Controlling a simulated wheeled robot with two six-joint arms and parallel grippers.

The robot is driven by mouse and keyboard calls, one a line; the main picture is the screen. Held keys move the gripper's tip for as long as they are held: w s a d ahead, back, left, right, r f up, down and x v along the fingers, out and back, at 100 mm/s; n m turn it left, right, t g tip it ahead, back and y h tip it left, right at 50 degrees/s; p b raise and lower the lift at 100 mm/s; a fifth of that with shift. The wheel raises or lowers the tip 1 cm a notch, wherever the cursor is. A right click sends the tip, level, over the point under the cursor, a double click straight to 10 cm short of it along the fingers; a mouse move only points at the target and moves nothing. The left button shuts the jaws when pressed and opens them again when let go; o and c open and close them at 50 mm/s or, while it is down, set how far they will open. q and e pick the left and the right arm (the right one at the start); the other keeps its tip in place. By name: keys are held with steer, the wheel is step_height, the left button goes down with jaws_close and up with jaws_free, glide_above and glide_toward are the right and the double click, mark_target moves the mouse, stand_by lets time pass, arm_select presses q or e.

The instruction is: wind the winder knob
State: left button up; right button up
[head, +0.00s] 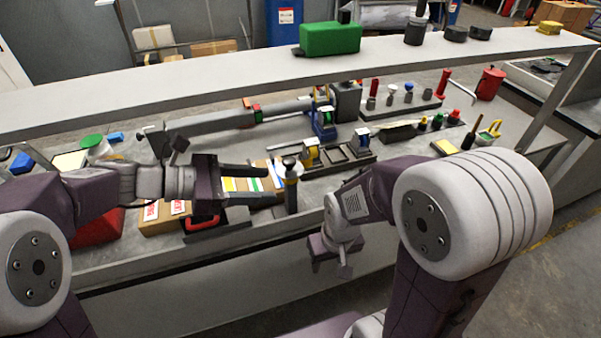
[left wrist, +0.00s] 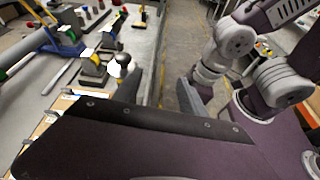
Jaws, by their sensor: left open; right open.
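My right gripper (head: 342,262) is open and empty and hangs down in front of the bench edge.
A grey shelf (head: 200,85) spans above the bench, with a green box (head: 330,39) on it. Behind the knob stand a blue clamp (head: 324,122) and a long grey tube (head: 215,122). A red bin (head: 97,228) and cardboard box (head: 165,222) sit at the front left.

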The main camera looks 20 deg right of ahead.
mark_target(301, 165)
arm_select(q)
steer(key=w+d+f+n+t+h+b, duration=0.1)
steer(key=w+d+f+n+h+b, duration=0.2)
steer(key=w+b, duration=0.4)
steer(key=shift+m+h, duration=0.6)
steer(key=d, duration=0.3)
steer(key=w+d, duration=0.1)
steer(key=d, duration=0.4)
steer(key=shift+w+d+r, duration=0.2)
steer(key=shift+d, duration=0.1)
arm_select(e)
step_height(301, 165, down, 12)
steer(key=shift+r, duration=0.25)
